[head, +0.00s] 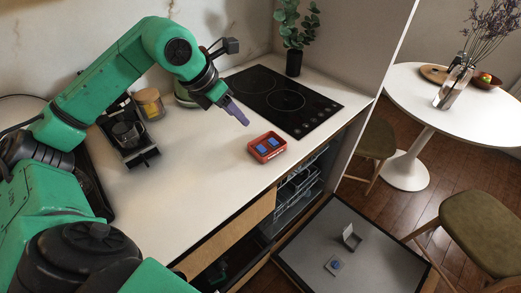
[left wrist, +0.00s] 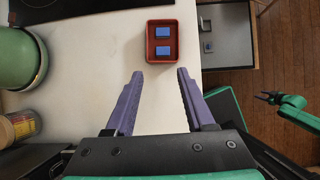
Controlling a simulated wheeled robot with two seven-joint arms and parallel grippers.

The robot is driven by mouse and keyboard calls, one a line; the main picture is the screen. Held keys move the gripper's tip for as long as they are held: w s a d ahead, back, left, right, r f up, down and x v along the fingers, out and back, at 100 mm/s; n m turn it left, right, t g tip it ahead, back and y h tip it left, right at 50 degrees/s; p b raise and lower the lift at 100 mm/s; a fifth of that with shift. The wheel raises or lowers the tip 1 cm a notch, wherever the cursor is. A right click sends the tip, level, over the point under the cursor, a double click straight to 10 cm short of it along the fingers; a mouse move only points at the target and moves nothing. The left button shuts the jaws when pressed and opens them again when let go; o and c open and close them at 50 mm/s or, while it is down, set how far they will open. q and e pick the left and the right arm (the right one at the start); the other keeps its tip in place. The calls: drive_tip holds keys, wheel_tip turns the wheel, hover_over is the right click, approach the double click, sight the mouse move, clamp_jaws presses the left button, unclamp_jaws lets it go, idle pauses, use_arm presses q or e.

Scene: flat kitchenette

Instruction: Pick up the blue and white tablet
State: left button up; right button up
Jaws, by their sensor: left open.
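A small red tray (head: 254,155) sits on the white counter near its front edge. It holds two blue and white tablets (head: 269,143), lying flat side by side; they show as two blue blocks in the left wrist view (left wrist: 163,51). My left gripper (head: 242,119) is open and empty above the counter, just behind and left of the tray. In the left wrist view its fingers (left wrist: 159,72) point toward the tray and are apart from it. My right gripper (left wrist: 266,97) shows small at the right of the left wrist view; its jaws are too small to judge.
The dishwasher door (head: 390,262) is open below the counter. A small tablet (head: 335,265) and an open compartment (head: 351,238) show on it. A black hob (head: 285,100) lies behind the tray. A coffee machine (head: 128,135) and jar (head: 149,103) stand at left.

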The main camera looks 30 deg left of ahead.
use_arm(q)
wheel_tip(320, 180, down, 4)
drive_tip(key=b, duration=0.3)
use_arm(e)
drive_tip(key=s+d+f, duration=0.2)
drive_tip(key=s+f, duration=0.2)
drive_tip(key=s, duration=0.1)
use_arm(q)
drive_tip(key=p, duration=0.3)
approach(263, 151)
drive_tip(key=p+x, duration=0.3)
drive_tip(key=x, duration=0.2)
drive_tip(key=shift+d+f, duration=0.1)
drive_tip(key=shift+f, duration=0.1)
drive_tip(key=shift+w+f, duration=0.15)
drive_tip(key=shift+f, duration=0.15)
drive_tip(key=shift+c, duration=0.3)
use_arm(e)
wheel_tip(263, 151, up, 6)
drive_tip(key=w+a, duration=0.1)
drive_tip(key=w, duration=0.1)
drive_tip(key=shift+w+a+f, duration=0.15)
drive_tip(key=shift+w+a, duration=0.05)
drive_tip(key=shift+w, duration=0.05)
use_arm(q)
clamp_jaws()
use_arm(e)
drive_tip(key=shift+d, duration=0.15)
